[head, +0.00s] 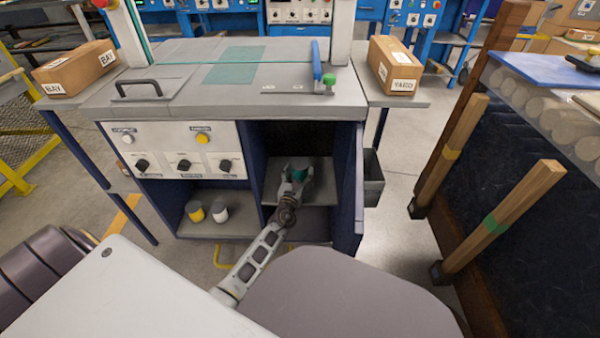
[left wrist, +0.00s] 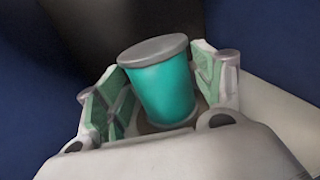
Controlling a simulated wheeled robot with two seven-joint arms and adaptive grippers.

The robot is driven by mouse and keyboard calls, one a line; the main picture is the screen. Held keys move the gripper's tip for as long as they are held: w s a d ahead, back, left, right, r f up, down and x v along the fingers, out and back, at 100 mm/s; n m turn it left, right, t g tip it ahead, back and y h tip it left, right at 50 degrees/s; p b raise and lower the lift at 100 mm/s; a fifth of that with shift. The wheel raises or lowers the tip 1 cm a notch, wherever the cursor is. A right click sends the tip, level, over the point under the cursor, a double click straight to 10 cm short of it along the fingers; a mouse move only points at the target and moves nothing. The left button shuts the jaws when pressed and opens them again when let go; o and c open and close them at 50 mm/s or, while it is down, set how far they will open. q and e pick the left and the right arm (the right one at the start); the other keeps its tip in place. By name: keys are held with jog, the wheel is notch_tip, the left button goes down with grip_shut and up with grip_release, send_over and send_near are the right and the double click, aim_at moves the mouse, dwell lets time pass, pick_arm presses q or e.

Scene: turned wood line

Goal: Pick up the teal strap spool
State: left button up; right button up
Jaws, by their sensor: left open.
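The teal strap spool (left wrist: 162,88) is a teal cylinder with a grey top cap. In the left wrist view it stands between the green-padded fingers of my left gripper (left wrist: 160,98), with a visible gap at least on the left side. In the head view the spool (head: 299,174) shows as a small teal patch on a shelf inside the open cabinet bay, partly hidden by the gripper. My left gripper (head: 297,175) is open around it. My right gripper is not in view.
The bay's shelf (head: 318,202) has dark walls close on both sides, and an open door (head: 348,190) stands at its right. A yellow spool (head: 195,211) and a white spool (head: 219,212) stand on the left shelf. The worktop (head: 180,92) lies above.

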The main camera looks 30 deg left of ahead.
pick_arm(q)
jog(key=shift+w, duration=0.15)
jog(key=shift+b+x, duration=0.75)
jog(key=shift+x, duration=1.15)
jog(key=shift+w+a, duration=0.2)
jog(key=shift+w, duration=0.45)
jog(key=c, duration=0.9)
jog(key=shift+c, duration=0.2)
